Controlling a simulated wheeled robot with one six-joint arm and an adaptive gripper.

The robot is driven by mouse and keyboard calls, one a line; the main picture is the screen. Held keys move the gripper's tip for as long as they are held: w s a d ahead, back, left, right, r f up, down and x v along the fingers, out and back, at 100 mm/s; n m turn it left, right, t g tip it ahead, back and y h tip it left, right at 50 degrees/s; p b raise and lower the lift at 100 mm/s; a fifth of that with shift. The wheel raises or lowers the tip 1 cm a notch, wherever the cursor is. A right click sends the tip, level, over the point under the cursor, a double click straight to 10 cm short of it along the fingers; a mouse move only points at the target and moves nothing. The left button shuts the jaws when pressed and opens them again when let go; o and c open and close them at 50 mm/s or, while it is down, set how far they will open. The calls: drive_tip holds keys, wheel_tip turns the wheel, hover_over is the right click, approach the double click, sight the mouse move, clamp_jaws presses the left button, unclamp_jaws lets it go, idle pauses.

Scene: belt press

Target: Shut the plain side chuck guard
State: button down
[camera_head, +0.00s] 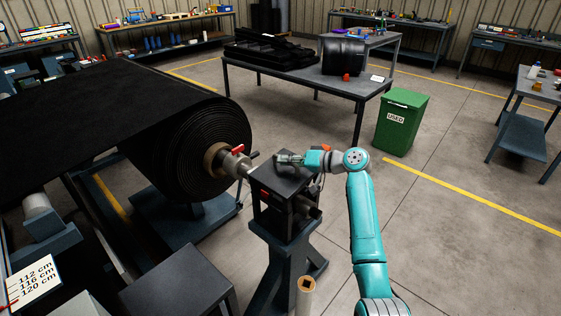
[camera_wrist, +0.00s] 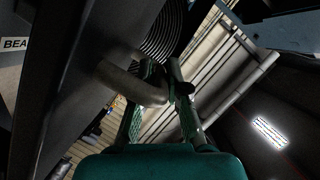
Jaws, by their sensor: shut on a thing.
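A black chuck guard (camera_head: 285,180) sits on top of a dark blue-grey stand (camera_head: 285,240) at the near end of the roll's shaft. From this angle I cannot tell how far it is shut. My gripper (camera_head: 281,158) is at the guard's upper far edge, coming in from the right. In the wrist view, my gripper's fingers (camera_wrist: 165,80) are closed around a grey rounded bar (camera_wrist: 130,82), which looks like the guard's handle. The bar lies beside a dark flat panel (camera_wrist: 75,75). The exact contact is dim and partly hidden by the fingers.
A large black belt roll (camera_head: 200,150) with a red-handled collar (camera_head: 238,149) is left of the stand. A dark box-like surface (camera_head: 175,285) is at the front. A green bin (camera_head: 402,125) and a table (camera_head: 300,77) stand behind. Floor to the right is clear.

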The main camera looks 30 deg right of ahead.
drive_tip(key=shift+w+d+f+m, duration=0.2)
drive_tip(key=shift+d+f+m, duration=0.2)
drive_tip(key=shift+d+f, duration=0.15)
drive_tip(key=c, duration=1.2)
unclamp_jaws()
drive_tip(key=v, duration=1.2)
drive_tip(key=shift+f, duration=0.15)
drive_tip(key=shift+d, duration=0.1)
